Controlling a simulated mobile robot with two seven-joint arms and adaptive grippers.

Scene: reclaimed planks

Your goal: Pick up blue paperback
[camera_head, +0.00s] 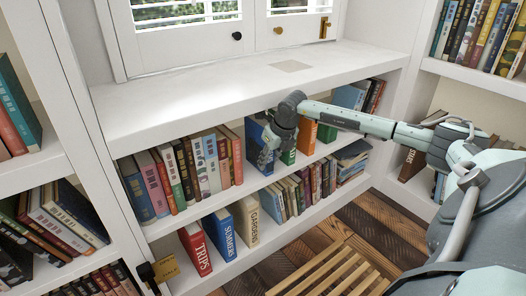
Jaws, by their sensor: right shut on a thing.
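A blue book (254,132) stands upright on the upper shelf under the white window ledge, just right of a row of books. My right gripper (268,156) reaches in from the right and is shut on this blue book; its fingers and wrist hide part of the cover. Another blue book, lettered SUMMERS (221,234), stands on the lower shelf, and a further blue book (136,190) is at the left end of the upper shelf. My left gripper is not in view.
A green book (288,156) and an orange book (306,137) stand close to the right of my gripper. The white ledge (215,95) overhangs the shelf. A red TRIPS book (196,249) is on the lower shelf. A slatted wooden piece (335,272) is on the plank floor.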

